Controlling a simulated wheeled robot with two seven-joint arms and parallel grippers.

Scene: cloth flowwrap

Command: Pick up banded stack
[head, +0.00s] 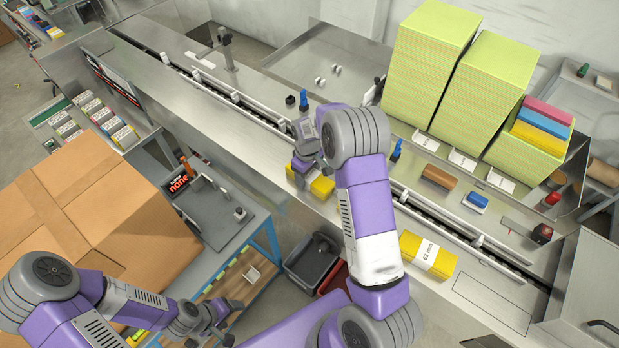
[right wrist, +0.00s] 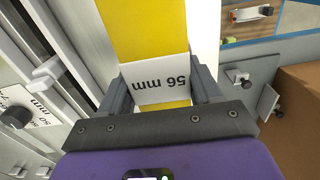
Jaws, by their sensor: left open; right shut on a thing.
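A yellow banded stack (head: 322,187) is at my right gripper (head: 308,170) over the steel worktop, partly hidden by the gripper. In the right wrist view, the stack (right wrist: 146,35) has a white band (right wrist: 160,79) marked "56 mm". My right gripper (right wrist: 161,88) is shut on it, with one finger on each side at the band. I cannot tell whether the stack touches the worktop. A second yellow stack (head: 415,246), with a band marked "62 mm", lies further right on the worktop. My left gripper (head: 222,325) is open and empty at the lower left.
A guide rail (head: 450,232) runs along the steel worktop. Tall green-yellow stacks (head: 425,60) stand behind it. A large cardboard box (head: 110,215) fills the left side, beside a small grey bench (head: 225,225).

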